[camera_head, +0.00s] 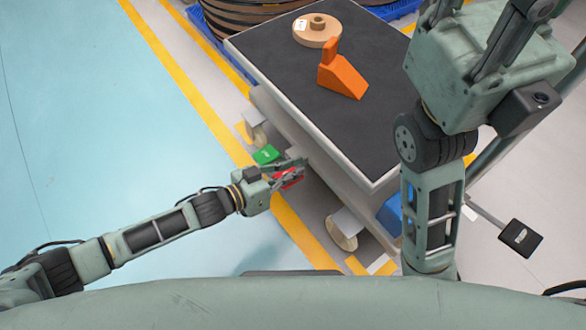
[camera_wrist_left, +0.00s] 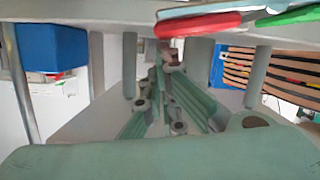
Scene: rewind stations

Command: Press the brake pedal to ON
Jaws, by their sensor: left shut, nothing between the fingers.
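The cart's brake pedal shows as a green piece (camera_head: 266,155) and a red piece (camera_head: 290,180) low on the left side of the cart (camera_head: 300,100). In the left wrist view the red piece (camera_wrist_left: 198,25) and the green piece (camera_wrist_left: 290,16) show side by side at the top. Their lettering is not readable. My left gripper (camera_head: 302,168) is shut and empty, at the red piece and partly covering it; I cannot tell whether it touches. Its fingertips (camera_wrist_left: 166,58) also show in the left wrist view, below the red piece. My right gripper (camera_head: 480,25) is raised, its tips cut off.
On the cart's dark top lie an orange wedge-shaped thing (camera_head: 342,76) and a brown spool (camera_head: 317,30). Cart wheels (camera_head: 342,230) stand near yellow floor lines. A black labelled pedal (camera_head: 520,238) is at the right. The blue floor at left is clear.

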